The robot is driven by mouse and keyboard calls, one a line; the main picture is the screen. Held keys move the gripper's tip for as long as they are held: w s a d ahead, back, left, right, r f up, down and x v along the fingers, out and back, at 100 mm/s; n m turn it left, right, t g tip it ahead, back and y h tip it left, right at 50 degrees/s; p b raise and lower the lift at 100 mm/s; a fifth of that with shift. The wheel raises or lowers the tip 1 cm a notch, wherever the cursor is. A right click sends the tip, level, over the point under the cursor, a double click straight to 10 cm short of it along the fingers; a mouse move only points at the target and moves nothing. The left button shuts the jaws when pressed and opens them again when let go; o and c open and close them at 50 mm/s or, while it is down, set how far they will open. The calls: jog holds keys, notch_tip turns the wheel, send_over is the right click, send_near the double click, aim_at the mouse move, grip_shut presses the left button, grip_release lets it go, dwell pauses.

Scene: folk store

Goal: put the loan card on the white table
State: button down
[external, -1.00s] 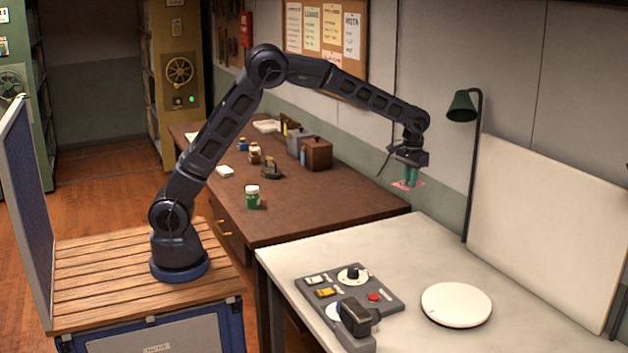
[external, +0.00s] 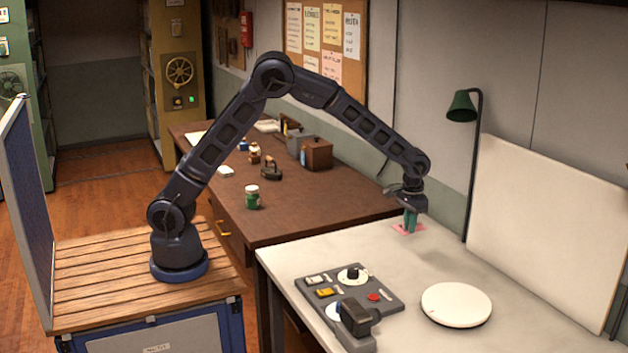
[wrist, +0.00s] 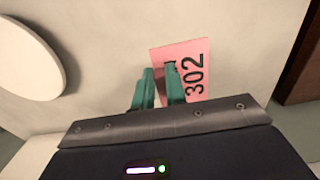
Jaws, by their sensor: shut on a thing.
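The loan card is a pink card (wrist: 196,62) marked 302 in the wrist view. It also shows as a small pink patch in the external view (external: 404,230). My gripper (external: 410,226) is shut on the card, its green fingertips (wrist: 158,80) at the card's edge. The card is at the back-left part of the white table (external: 290,257). I cannot tell whether the card touches the tabletop or is just above it.
A grey device with dials (external: 385,290) and a round white disc (external: 456,305) stand on the white table. A green lamp (external: 462,106) and a leaning white board (external: 545,230) are behind. The brown desk (external: 310,215) adjoins on the left.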

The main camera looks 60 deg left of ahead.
aim_at(406, 259)
notch_tip(406, 259, down, 10)
jog(key=shift+r, duration=0.15)
dwell(0.4)
jog(key=c, duration=1.4)
grip_release()
jog(key=shift+c, duration=0.2)
